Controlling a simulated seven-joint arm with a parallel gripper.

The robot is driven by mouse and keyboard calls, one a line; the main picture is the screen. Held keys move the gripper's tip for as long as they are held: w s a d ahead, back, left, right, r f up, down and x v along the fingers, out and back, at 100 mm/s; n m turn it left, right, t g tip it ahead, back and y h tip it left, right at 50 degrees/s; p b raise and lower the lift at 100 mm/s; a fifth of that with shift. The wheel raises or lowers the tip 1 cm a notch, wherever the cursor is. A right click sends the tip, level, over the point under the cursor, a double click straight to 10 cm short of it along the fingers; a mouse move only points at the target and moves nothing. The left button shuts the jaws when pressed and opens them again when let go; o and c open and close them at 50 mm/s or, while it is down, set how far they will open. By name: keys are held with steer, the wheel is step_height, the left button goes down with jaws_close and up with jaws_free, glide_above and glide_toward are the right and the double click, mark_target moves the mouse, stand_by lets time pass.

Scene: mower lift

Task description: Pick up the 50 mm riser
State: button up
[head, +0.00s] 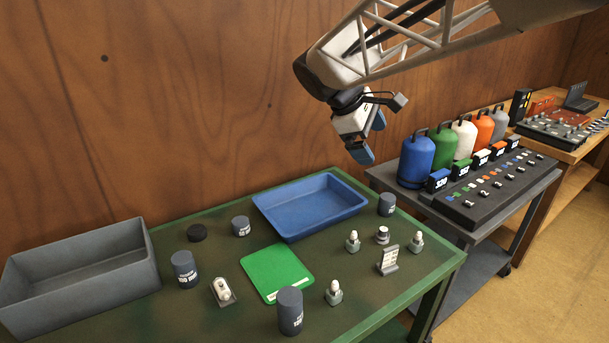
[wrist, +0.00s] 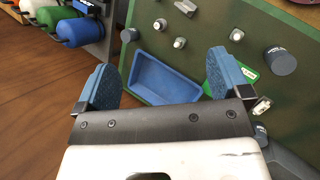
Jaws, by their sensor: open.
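Several dark grey cylindrical risers stand on the green table. The short one behind the green mat (head: 240,226) appears to be the 50 mm riser, though its white label is too small to read surely. It stands upright, left of the blue tray. I cannot make it out in the wrist view, where my gripper covers part of the table. My gripper (head: 362,148) is open and empty, high above the table's back right, well away from this riser. Its two blue fingers also show spread apart in the wrist view (wrist: 164,76).
The blue tray (head: 310,234) lies at the table's back. Taller risers stand at left (head: 185,268) and front (head: 290,310); another riser (head: 387,204) is right of the tray. A black disc (head: 196,233), small bottles (head: 334,293) and a grey bin (head: 82,280) are around.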

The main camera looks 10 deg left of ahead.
steer(key=w+a+f+n+t+h, duration=0.1)
steer(key=w+a+n, duration=0.3)
steer(key=a, duration=0.5)
steer(key=w+a+f+n+t+h, duration=0.15)
steer(key=w+a, duration=0.35)
steer(key=a, duration=0.5)
steer(key=n+t, duration=0.4)
steer(key=n, duration=0.4)
glide_above(240, 224)
steer(key=s+a, duration=0.2)
steer(key=a, duration=0.2)
step_height(240, 224, down, 4)
steer(key=f, duration=0.1)
steer(key=shift+m+h, duration=0.25)
step_height(240, 224, down, 33)
steer(key=shift+w+r, duration=0.1)
steer(key=shift+x, duration=2.5)
